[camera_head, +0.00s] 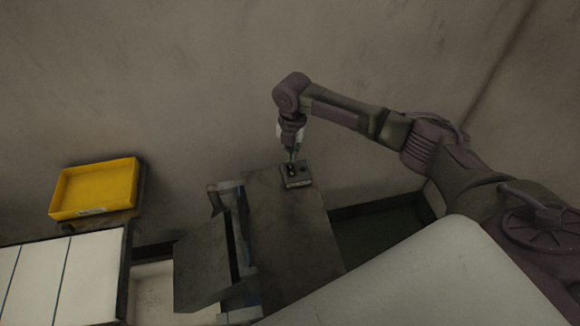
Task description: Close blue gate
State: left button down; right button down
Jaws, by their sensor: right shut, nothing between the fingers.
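My right gripper (292,160) points down, shut and empty, at a small dark box (298,183) with round buttons on top. The fingertips are at or just above a button; I cannot tell whether they touch. The box stands at the far end of a dark grey table (290,235). Left of this table is a blue-grey frame (246,288) with a dark, tilted panel (201,262) beside it. This frame and panel may be the blue gate; its colour is dull and I cannot tell how far it is open. My left gripper is out of view.
A yellow tray (95,188) stands at the left near the wall. White panels (88,275) lie at the lower left. A large pale surface (430,275) fills the lower right. The wall is close behind the box.

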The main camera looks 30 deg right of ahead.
aim_at(241, 209)
jog(key=k+j, duration=0.5)
jog(key=k, duration=0.15)
jog(key=k+j, duration=0.5)
jog(key=k, duration=0.2)
